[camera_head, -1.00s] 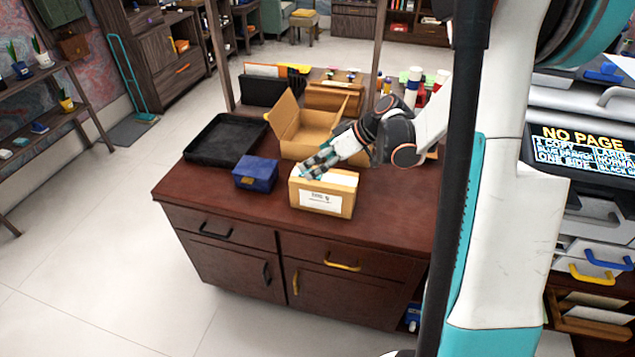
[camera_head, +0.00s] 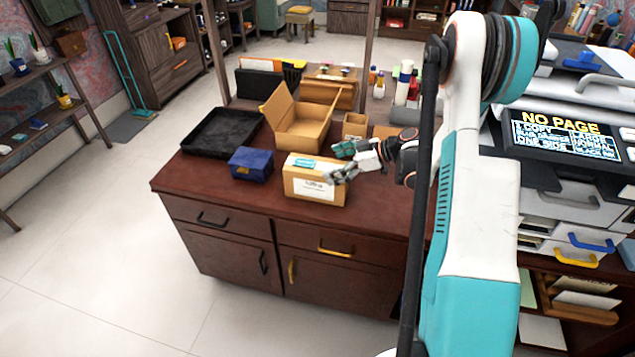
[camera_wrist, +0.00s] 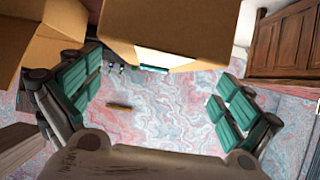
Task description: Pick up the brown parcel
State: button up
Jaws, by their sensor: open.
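The brown parcel (camera_head: 303,186) is a closed cardboard box with a white label on its front and a teal strip on top. It sits on the dark red desk top (camera_head: 230,192). My gripper (camera_head: 341,162) is open and empty at the parcel's right end, its near finger covering part of that end. In the wrist view my gripper (camera_wrist: 158,95) shows its teal-padded fingers spread wide. The parcel (camera_wrist: 172,28) shows at the top centre of that view, between the finger directions. I cannot tell whether any finger touches it.
A blue box (camera_head: 251,164) stands left of the parcel. An open cardboard box (camera_head: 300,130) stands close behind it, with a black tray (camera_head: 205,150) at the back left. Bottles (camera_head: 402,88) stand at the back right. The desk's front left is clear.

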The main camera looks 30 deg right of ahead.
aim_at(320, 166)
jog(key=shift+w+b+x, duration=0.25)
jog(key=shift+b+x, duration=0.7)
jog(key=shift+x, duration=2.05)
jog(key=shift+d+r, duration=0.1)
jog(key=shift+d, duration=0.15)
jog(key=shift+c, duration=0.5)
jog(key=c, duration=1.8)
